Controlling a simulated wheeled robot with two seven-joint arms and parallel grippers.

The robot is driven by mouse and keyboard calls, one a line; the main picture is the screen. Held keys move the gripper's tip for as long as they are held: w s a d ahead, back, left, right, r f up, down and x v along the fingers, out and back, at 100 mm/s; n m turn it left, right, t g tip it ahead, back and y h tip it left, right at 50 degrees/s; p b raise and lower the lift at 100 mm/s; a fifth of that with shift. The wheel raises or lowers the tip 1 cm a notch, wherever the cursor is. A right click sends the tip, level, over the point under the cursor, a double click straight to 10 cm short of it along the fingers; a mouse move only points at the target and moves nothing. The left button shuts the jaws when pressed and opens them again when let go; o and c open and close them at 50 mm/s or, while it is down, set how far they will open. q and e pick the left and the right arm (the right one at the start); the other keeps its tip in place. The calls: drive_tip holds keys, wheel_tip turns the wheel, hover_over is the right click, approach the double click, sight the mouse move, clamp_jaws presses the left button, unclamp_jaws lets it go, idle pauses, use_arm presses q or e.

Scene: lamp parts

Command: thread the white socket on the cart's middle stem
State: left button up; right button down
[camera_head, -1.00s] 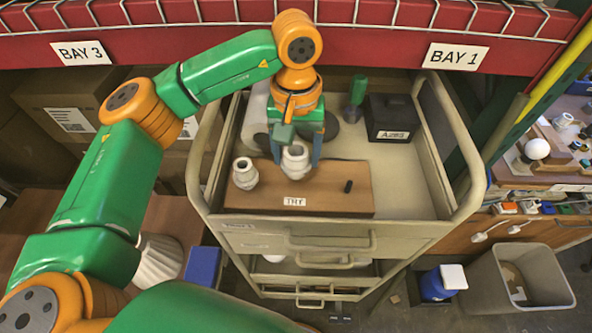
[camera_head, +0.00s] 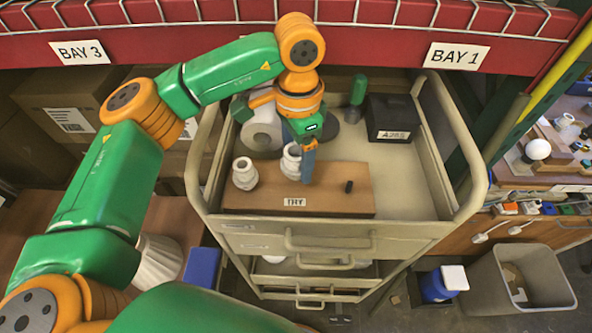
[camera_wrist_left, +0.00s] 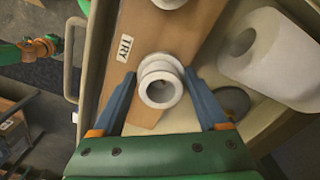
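The white socket (camera_head: 291,161) stands at the middle of the brown board marked TRY (camera_head: 325,200). Its collar and round opening show in the left wrist view (camera_wrist_left: 160,82). The middle stem is hidden under it, so I cannot tell how far it is threaded. My left gripper (camera_head: 306,168) points down over it. In the left wrist view its two blue fingers (camera_wrist_left: 160,73) stand on either side of the socket, with narrow gaps. A second white socket (camera_head: 244,174) stands at the board's left. A bare black stem (camera_head: 348,186) stands at the right. My right gripper is not in view.
The cart's raised rim (camera_head: 430,165) surrounds the board. The tray is clear to the board's right.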

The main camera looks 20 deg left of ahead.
use_arm(q)
drive_tip(key=shift+o, duration=0.8)
drive_tip(key=shift+w, duration=0.1)
